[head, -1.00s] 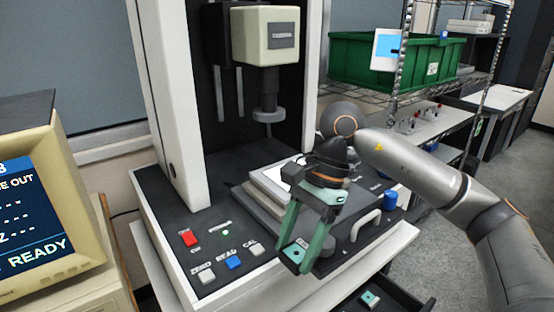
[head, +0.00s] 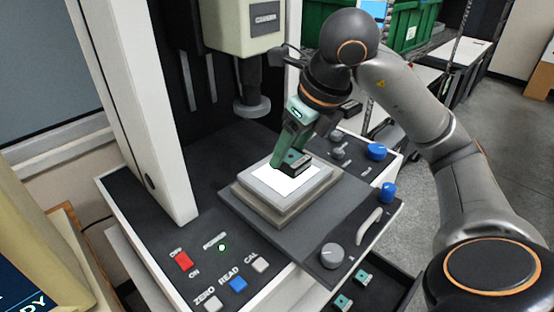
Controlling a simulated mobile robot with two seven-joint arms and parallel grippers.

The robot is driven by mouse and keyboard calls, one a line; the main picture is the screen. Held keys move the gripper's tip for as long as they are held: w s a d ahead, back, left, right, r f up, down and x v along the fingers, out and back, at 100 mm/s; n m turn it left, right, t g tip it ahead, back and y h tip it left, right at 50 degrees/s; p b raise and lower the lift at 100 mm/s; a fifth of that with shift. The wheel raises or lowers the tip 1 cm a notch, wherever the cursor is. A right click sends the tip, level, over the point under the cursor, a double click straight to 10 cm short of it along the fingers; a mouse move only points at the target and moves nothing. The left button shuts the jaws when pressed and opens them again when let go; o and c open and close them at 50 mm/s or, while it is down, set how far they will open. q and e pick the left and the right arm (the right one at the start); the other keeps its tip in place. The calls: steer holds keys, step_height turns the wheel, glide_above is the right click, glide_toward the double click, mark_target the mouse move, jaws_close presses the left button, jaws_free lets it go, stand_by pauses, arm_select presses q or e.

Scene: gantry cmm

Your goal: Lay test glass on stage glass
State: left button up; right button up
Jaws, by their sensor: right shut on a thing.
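The stage glass (head: 285,186) is a bright white lit plate on a stepped grey stage (head: 242,190) in the middle of the machine's dark bed. My right gripper (head: 286,163) reaches down from the upper right, its green fingers over the far part of the bright plate. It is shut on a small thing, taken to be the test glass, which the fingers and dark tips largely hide. I cannot tell whether it touches the plate. My left gripper is out of view.
The measuring head's round probe (head: 252,106) hangs just behind the stage. A white column (head: 150,110) stands at left. Blue knobs (head: 388,191), a grey knob (head: 332,256) and a white handle (head: 368,227) line the right side. An open drawer (head: 385,288) below holds small green pieces.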

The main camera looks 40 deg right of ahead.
steer(key=w+d+f, duration=0.2)
steer(key=w+f, duration=0.1)
steer(key=w+d+f, duration=0.2)
steer(key=w+d, duration=0.1)
steer(key=w+d+f+p, duration=0.1)
steer(key=w+d+f, duration=0.2)
steer(key=w, duration=0.1)
steer(key=shift+f, duration=0.3)
steer(key=shift+d+f, duration=0.15)
steer(key=shift+f, duration=0.05)
steer(key=f, duration=0.3)
steer(key=shift+w+d, duration=0.2)
steer(key=shift+w, duration=0.1)
steer(key=shift+f+p, duration=0.3)
steer(key=shift+f, duration=0.1)
steer(key=o, duration=1)
steer(key=shift+f, duration=0.2)
steer(key=shift+c, duration=0.2)
steer(key=o, duration=0.5)
steer(key=shift+r, duration=0.1)
